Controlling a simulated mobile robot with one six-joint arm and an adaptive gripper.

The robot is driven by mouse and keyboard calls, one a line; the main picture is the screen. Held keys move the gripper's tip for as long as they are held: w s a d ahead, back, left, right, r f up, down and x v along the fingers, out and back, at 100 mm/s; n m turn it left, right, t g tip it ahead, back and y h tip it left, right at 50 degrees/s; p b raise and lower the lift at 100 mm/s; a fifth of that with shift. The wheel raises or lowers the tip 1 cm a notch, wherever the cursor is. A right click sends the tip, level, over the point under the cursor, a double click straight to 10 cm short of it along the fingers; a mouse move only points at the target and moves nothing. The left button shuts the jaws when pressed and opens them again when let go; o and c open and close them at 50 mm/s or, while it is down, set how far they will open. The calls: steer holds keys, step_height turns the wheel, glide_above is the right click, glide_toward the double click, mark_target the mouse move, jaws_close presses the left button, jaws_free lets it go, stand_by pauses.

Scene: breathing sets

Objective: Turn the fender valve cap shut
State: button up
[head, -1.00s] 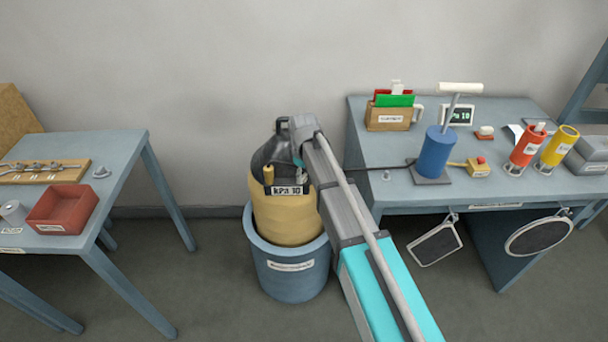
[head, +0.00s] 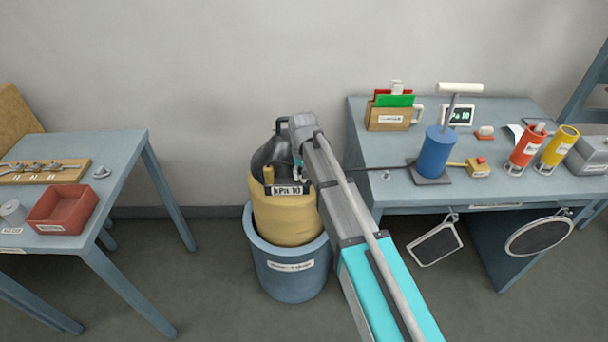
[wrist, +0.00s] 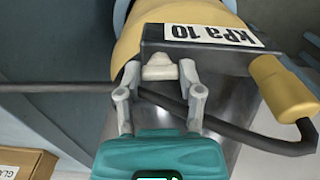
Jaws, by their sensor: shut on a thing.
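The fender (head: 285,213) is a tan and black rounded body standing in a blue-grey tub. A dark gauge block reading "kPa 10" (head: 287,190) sits on its side; it also shows in the wrist view (wrist: 210,34). The pale cream valve cap (wrist: 160,67) sits beside the gauge block. My gripper (wrist: 160,72) is shut on the cap, one finger on each side of it. In the head view my arm hides most of the gripper and the cap. The frames do not show how far the cap is turned.
The tub (head: 290,272) stands on the floor between two tables. A dark hose (wrist: 225,125) runs close below the fingers, from a tan fitting (wrist: 283,90). The right table (head: 400,200) holds a blue pump (head: 437,152) and cylinders. The left table (head: 110,150) holds a red tray (head: 62,207).

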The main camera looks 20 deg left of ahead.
steer(key=shift+m, duration=0.6)
steer(key=o, duration=0.9)
steer(key=shift+c, duration=0.2)
steer(key=shift+n, duration=0.3)
